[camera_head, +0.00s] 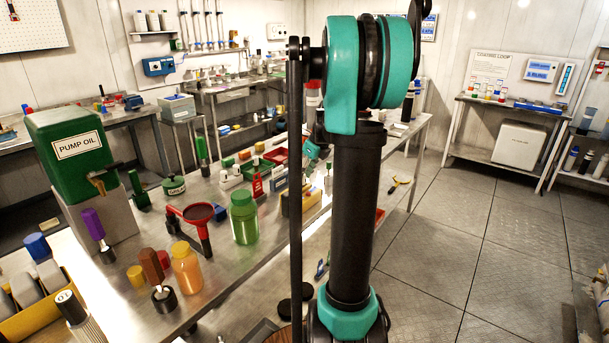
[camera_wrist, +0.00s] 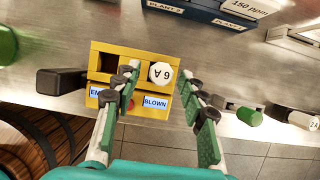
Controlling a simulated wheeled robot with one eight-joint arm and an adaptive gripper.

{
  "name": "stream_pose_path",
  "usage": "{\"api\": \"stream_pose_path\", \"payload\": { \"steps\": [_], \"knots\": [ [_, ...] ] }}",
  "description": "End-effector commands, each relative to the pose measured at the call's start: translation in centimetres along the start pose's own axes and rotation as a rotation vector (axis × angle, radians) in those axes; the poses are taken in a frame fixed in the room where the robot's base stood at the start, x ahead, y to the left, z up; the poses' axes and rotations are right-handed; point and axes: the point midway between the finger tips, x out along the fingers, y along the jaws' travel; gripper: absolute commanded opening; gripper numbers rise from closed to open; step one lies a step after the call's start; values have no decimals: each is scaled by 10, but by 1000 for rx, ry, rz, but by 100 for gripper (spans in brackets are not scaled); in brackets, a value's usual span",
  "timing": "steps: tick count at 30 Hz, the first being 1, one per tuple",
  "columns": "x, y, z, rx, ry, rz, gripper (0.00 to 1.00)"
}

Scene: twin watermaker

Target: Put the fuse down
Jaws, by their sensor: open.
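A white fuse (camera_wrist: 161,74) with a "6 A" type marking on its cap shows in the wrist view at the right compartment of a yellow box (camera_wrist: 110,47). The label BLOWN is on the box below that compartment. A second label to the left is partly hidden by a finger. The left compartment looks dark and empty. My gripper (camera_wrist: 164,82) is open, one finger on each side of the fuse, with gaps between the fingers and its cap. How deep the fuse sits cannot be told. The yellow box also shows in the head view (camera_head: 297,206), partly behind my arm.
A black block (camera_wrist: 62,81) is at the box's left and a blue rack (camera_wrist: 205,12) behind it. A green cylinder (camera_wrist: 249,116) lies right. The table's front edge is close below the box.

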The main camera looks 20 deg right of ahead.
Motion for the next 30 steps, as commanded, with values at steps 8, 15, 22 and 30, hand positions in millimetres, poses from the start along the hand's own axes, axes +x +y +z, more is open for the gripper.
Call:
{"api": "stream_pose_path", "payload": {
  "steps": [8, 15, 22, 30],
  "knots": [
    [-13, 0, 0, 1, 0, 0, 42],
    [-59, 0, 0, 2, -1, -1, 42],
    [-101, 0, 0, 1, 0, 0, 42],
    [-120, 0, 0, 0, 0, 0, 42]
  ]
}}
